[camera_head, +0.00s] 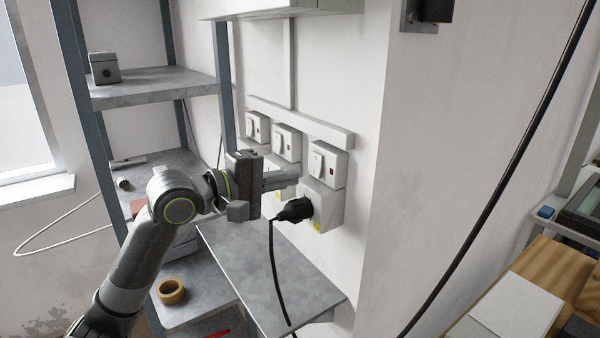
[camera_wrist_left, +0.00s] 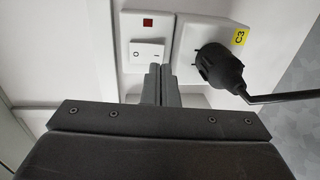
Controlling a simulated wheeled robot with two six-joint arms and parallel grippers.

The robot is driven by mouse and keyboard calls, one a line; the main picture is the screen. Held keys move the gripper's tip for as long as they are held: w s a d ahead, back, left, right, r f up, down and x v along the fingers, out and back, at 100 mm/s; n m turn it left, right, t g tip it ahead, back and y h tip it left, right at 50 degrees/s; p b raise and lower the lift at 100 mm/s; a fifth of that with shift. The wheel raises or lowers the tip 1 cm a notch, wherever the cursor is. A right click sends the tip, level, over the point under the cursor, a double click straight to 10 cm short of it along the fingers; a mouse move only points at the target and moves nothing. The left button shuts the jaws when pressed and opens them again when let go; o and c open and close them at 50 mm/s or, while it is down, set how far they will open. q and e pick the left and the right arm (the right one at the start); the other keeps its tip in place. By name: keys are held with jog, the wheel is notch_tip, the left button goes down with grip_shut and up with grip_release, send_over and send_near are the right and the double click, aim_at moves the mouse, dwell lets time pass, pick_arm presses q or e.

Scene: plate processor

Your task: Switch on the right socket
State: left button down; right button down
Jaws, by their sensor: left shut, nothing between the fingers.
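Three white switch boxes sit in a row on the wall. The right socket's switch box (camera_head: 327,163) has a rocker and a small red indicator, and a white socket box (camera_head: 325,214) below it holds a black plug (camera_head: 294,210). My left gripper (camera_head: 296,176) is shut and empty, its fingertips close to the right switch box. In the left wrist view the shut fingers (camera_wrist_left: 160,72) are beside the "I" side of a white rocker (camera_wrist_left: 149,49), with a red indicator (camera_wrist_left: 148,22) nearby. I cannot tell whether they touch. The socket box marked C3 (camera_wrist_left: 238,38) is beside it with its plug. My right gripper is not in view.
A grey metal bench (camera_head: 262,265) lies below the sockets, and the plug's black cable (camera_head: 274,275) hangs over it. A shelf rack (camera_head: 150,85) stands at left. A tape roll (camera_head: 171,291) lies on a lower shelf. Another black cable (camera_head: 500,195) crosses on the right.

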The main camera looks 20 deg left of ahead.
aim_at(314, 174)
pick_arm(q)
jog(key=shift+p+x, duration=0.4)
jog(key=shift+x, duration=1.3)
jog(key=shift+w+d+f+t, duration=0.1)
jog(key=shift+t, duration=0.2)
